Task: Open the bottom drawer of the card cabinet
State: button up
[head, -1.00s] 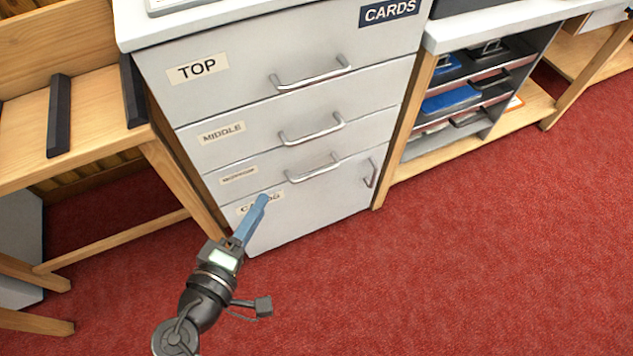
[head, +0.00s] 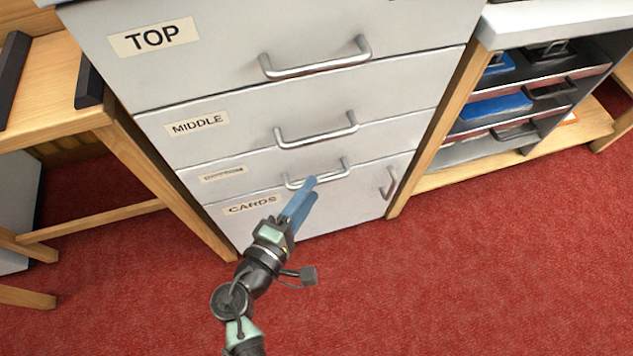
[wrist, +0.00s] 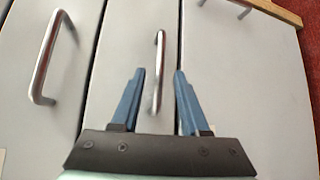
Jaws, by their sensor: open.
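The white card cabinet (head: 300,105) has drawers labelled TOP and MIDDLE, and a narrower one with a small blurred label. That narrow bottom drawer (head: 262,172) is shut, and its silver bar handle (head: 347,166) is partly behind my fingers in the head view. My gripper (head: 312,188), with blue fingers, is open and empty in front of it. In the wrist view the bottom drawer's handle (wrist: 161,50) appears between the two spread fingertips (wrist: 159,73). I cannot tell whether the fingers touch it or how far they reach past it.
Below is a door labelled CARDS with an upright handle (head: 388,183). The middle drawer's handle (head: 316,132) lies just above; it also shows in the wrist view (wrist: 42,60). A wooden table (head: 60,98) stands left, an open shelf unit (head: 520,105) right. Red carpet (head: 450,270) is clear in front.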

jog(key=shift+b+x, duration=0.3)
jog(key=shift+x, duration=1.55)
grip_shut()
